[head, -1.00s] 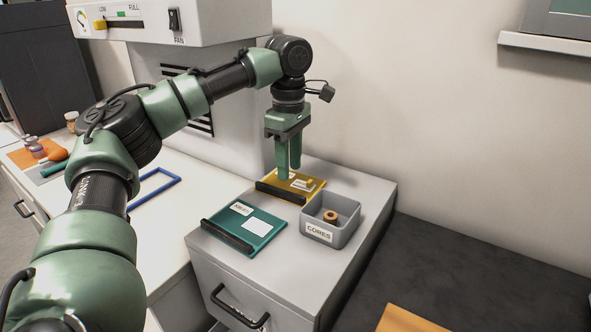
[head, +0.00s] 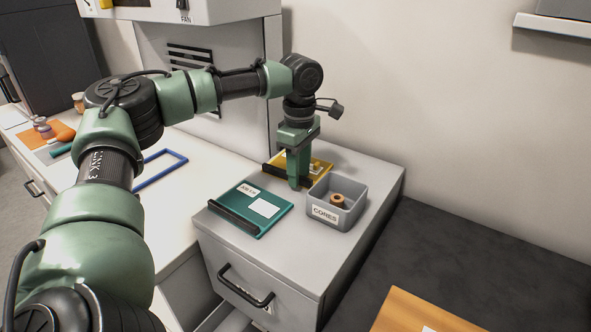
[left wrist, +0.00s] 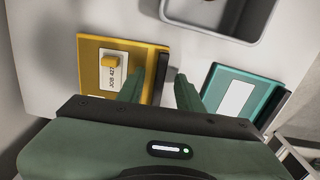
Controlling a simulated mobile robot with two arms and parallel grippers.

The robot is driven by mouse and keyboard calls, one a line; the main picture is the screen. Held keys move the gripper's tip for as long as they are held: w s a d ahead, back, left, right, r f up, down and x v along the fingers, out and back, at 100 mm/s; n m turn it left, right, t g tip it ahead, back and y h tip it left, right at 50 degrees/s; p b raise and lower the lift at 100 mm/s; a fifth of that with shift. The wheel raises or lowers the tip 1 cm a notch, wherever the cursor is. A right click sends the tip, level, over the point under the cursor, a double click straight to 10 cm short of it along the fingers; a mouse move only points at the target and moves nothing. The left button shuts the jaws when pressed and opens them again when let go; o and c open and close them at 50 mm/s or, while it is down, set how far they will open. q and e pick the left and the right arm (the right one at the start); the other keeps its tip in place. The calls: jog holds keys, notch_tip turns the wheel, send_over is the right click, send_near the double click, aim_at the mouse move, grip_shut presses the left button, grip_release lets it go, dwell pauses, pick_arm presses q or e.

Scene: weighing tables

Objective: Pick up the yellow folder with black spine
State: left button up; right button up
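The yellow folder (head: 321,167) lies flat at the back of the grey-white cabinet top, partly hidden behind my left gripper (head: 296,184) in the head view. In the left wrist view the yellow folder (left wrist: 92,62) shows a white job label and a small yellow block on it. Its black spine (left wrist: 161,66) runs along its right side there. My left gripper (left wrist: 160,78) is open and empty, with one finger over the folder's side and one past the spine. I cannot tell its exact height above the spine. My right gripper is not in view.
A teal folder (head: 262,198) with a black spine lies in front of the yellow one. A grey bin (head: 348,215) labelled CORES, holding a brown ring (head: 337,201), stands close on the right. The wall is behind. A blue frame (head: 160,169) lies on the left table.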

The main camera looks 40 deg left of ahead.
pick_arm(q)
jog(key=c, duration=0.5)
grip_shut()
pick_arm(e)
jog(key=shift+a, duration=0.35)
